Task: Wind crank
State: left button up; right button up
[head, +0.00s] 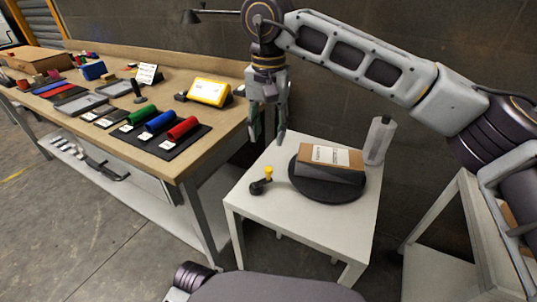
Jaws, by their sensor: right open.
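The crank (260,185) is a small black arm with a yellow knob (268,171) on top. It stands at the left side of the white table (247,203), beside a round black turntable (323,192). A brown cardboard box (344,172) with white labels lies on the turntable. My right gripper (268,140) hangs fingers down above the table's back left corner, higher than and behind the crank. Its fingers are apart, with nothing seen between them. It does not appear to touch the crank. My left gripper is out of view.
A whitish bottle (379,141) stands at the table's back right, close to the turntable. A long wooden workbench (205,142) on the left holds red, blue and green rolls and a yellow-framed sign (209,92). A dark wall is close behind. The white table's front left is clear.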

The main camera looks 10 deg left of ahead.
aim_at(256, 188)
jog(key=k+l, duration=0.1)
jog(key=k, duration=0.4)
jog(key=k+l, duration=0.1)
jog(key=k, duration=0.35)
